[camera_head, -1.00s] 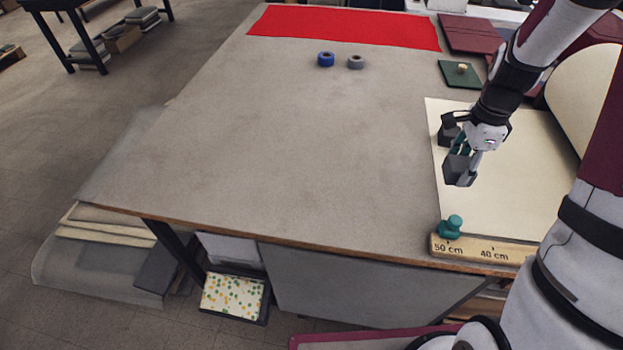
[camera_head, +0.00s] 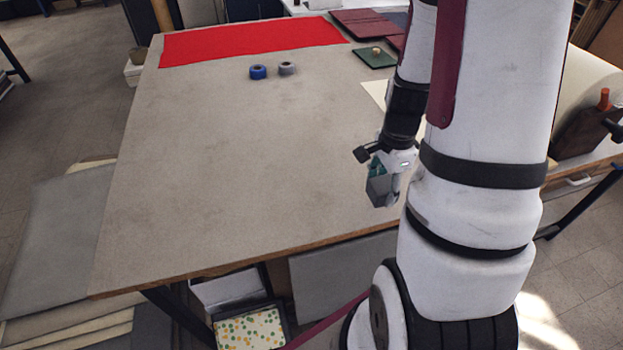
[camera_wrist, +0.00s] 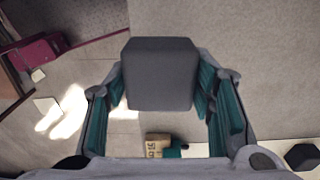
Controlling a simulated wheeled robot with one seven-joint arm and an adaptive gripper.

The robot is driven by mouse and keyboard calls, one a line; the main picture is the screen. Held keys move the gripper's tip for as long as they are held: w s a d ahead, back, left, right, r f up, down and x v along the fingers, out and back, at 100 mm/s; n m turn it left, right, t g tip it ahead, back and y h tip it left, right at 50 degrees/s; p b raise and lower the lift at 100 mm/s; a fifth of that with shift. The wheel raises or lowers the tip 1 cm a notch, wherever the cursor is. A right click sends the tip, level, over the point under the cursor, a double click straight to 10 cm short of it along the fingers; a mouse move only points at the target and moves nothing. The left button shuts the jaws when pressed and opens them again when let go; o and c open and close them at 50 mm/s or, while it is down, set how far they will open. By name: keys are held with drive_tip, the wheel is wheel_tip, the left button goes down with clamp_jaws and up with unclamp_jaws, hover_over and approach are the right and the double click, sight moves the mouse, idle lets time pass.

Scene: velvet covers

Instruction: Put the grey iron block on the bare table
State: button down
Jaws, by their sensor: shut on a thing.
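The grey iron block (camera_head: 377,190) is a dark block held between the fingers of my gripper (camera_head: 384,177). In the wrist view the block (camera_wrist: 160,72) sits between both teal-padded fingers, with its flat face towards the camera. The bare table (camera_head: 230,165) is a wide grey-beige top. In the head view the block appears over its right part, near the front edge. The gap between block and table top is hard to judge. My arm hides much of the table's right side.
A red cloth (camera_head: 250,40), a blue roll (camera_head: 258,72), a grey roll (camera_head: 288,68) and a green board (camera_head: 374,59) lie at the back. A cream sheet (camera_head: 376,93) is mostly hidden. The wrist view shows a teal knob (camera_wrist: 172,153) and another dark block (camera_wrist: 302,156). The table's middle is clear.

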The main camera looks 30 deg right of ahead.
drive_tip(key=p, duration=0.1)
hover_over(330, 177)
drive_tip(key=shift+d+f, duration=0.1)
drive_tip(key=shift+f, duration=0.6)
drive_tip(key=shift+w, duration=0.1)
drive_tip(key=shift+f+p, duration=0.55)
drive_tip(key=shift+f, duration=1.2)
drive_tip(key=shift+f, duration=0.1)
drive_tip(key=c, duration=0.7)
unclamp_jaws()
drive_tip(key=shift+f, duration=0.1)
